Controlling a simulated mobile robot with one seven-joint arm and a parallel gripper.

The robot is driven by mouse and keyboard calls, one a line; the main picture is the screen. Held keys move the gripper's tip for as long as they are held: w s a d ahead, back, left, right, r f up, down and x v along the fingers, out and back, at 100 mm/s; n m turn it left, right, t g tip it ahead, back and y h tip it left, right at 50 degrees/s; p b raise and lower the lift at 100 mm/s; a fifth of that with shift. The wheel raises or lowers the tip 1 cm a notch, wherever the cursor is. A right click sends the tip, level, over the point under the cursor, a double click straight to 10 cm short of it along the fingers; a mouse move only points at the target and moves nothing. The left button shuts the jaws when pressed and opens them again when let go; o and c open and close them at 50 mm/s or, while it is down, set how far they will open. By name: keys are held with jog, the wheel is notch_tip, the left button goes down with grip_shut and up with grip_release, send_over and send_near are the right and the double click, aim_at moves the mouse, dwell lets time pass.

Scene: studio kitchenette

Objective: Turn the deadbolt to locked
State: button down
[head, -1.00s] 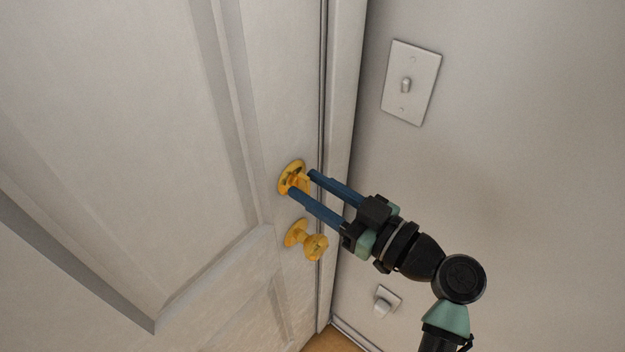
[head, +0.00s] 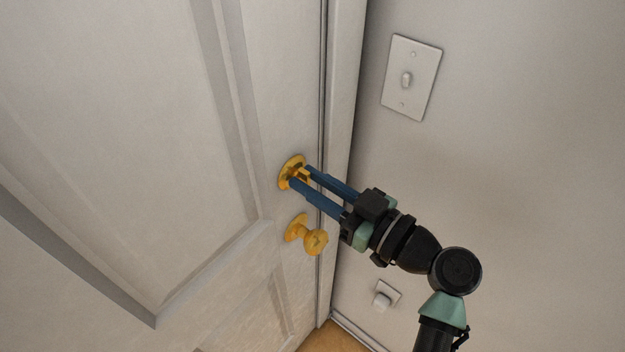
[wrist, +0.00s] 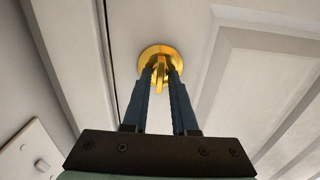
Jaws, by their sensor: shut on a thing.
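The brass deadbolt (head: 286,181) is a round plate with a thumb-turn on the white door (head: 130,120), near the door's right edge. It also shows in the wrist view (wrist: 160,54), with the thumb-turn standing between the fingertips. My gripper (head: 299,178) reaches it from the lower right, its two blue fingers shut on the thumb-turn. In the wrist view my gripper (wrist: 160,76) has a finger on each side of the turn. The fingers partly hide the turn, and I cannot tell the bolt's state.
A brass door knob (head: 315,241) sticks out just below the deadbolt, close to my fingers. A light switch plate (head: 411,78) is on the wall at right, and a small white wall fitting (head: 384,296) is lower down. The door frame (head: 343,100) runs beside the door edge.

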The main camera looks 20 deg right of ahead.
jog(key=m, duration=0.4)
jog(key=m+p, duration=0.1)
jog(key=m, duration=0.3)
jog(key=shift+w+d, duration=0.1)
jog(key=shift+f+m+p, duration=0.15)
jog(key=shift+m+p, duration=2.15)
jog(key=shift+m, duration=2.5)
jog(key=shift+d, duration=0.1)
jog(key=c, duration=0.9)
grip_release()
jog(key=shift+c, duration=0.2)
